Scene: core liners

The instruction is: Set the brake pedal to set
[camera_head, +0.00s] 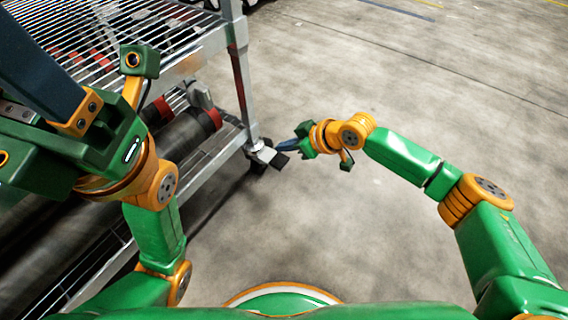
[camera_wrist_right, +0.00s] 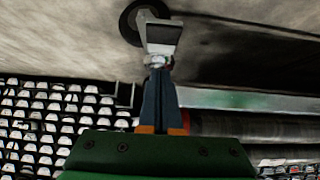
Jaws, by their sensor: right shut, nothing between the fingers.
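The brake pedal (camera_head: 279,160) is a small dark-tipped tab on the caster at the foot of the rack's near corner post. In the right wrist view the pedal (camera_wrist_right: 163,36) shows as a dark plate with a pale metal edge, in front of the caster wheel (camera_wrist_right: 136,20). My right gripper (camera_head: 284,146) is shut and empty, its blue fingertips close to the pedal. In the wrist view its fingers (camera_wrist_right: 158,72) point at the pedal; I cannot tell whether they touch. My left gripper (camera_head: 45,60) is partly in view at the upper left, its fingertips cut off.
A metal wire rack (camera_head: 238,80) holding dark rolls (camera_head: 190,132) with red ends fills the left side. Its corner post stands just left of my right gripper. The concrete floor (camera_head: 400,80) to the right is clear.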

